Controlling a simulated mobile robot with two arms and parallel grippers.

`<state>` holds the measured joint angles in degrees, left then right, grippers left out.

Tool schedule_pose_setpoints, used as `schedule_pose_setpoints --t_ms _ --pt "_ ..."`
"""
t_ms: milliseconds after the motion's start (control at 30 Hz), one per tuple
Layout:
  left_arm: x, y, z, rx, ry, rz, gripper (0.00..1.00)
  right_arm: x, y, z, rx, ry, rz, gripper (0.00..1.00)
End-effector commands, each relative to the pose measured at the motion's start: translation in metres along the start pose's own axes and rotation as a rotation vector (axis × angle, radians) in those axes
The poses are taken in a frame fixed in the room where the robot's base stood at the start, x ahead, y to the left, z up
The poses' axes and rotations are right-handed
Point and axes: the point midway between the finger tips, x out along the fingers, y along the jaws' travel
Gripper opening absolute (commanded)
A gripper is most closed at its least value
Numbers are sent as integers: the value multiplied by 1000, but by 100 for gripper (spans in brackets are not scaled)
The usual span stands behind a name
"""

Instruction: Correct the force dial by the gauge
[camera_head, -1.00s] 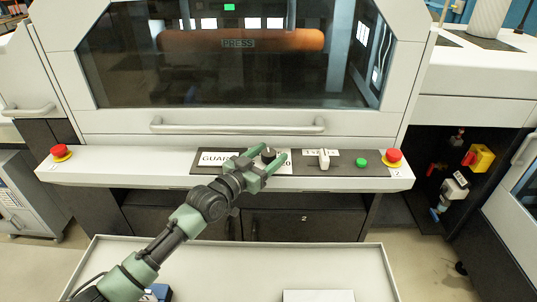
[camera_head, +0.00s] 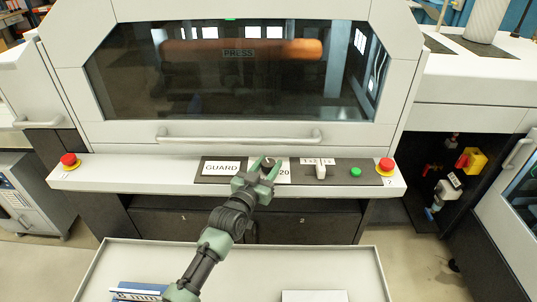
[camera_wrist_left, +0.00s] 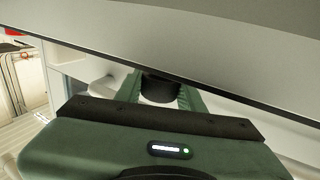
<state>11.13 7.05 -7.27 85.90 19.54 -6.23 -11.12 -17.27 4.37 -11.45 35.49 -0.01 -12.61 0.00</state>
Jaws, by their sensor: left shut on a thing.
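The force dial, a dark round knob (camera_head: 267,162), stands on the white scale plate of the press's front panel, with "20" at the plate's right. My left gripper (camera_head: 266,168) has its green fingers on either side of the dial and is shut on it. In the left wrist view the dark dial (camera_wrist_left: 160,88) shows between the green fingers. The fingers and wrist hide most of the scale and any pointer. I cannot make out a gauge or its reading. My right gripper is not in view.
Beside the dial are a GUARD label (camera_head: 222,168), a pale switch lever (camera_head: 321,170) and a green button (camera_head: 355,172). Red stop buttons (camera_head: 68,160) sit at both ledge ends. The guard handle (camera_head: 240,138) runs above. A pale tray (camera_head: 230,250) below holds a blue item (camera_head: 135,292).

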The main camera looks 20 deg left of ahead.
Motion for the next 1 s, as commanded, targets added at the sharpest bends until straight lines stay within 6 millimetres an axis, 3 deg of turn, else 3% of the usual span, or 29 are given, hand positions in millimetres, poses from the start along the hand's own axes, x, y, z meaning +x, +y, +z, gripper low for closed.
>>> schedule_pose_setpoints --t_ms 33,200,667,700,767,1000 --pt "1 1 -10 -10 10 -32 0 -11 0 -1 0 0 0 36" --pt "1 0 -8 -8 12 -119 0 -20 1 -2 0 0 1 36" --pt "0 -1 -5 2 10 -159 0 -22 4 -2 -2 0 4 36" --pt "0 -1 -5 2 9 -159 41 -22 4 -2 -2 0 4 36" --pt "0 -1 -5 2 9 -159 58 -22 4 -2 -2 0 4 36" --pt "0 0 -2 1 4 -157 60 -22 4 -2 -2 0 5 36"
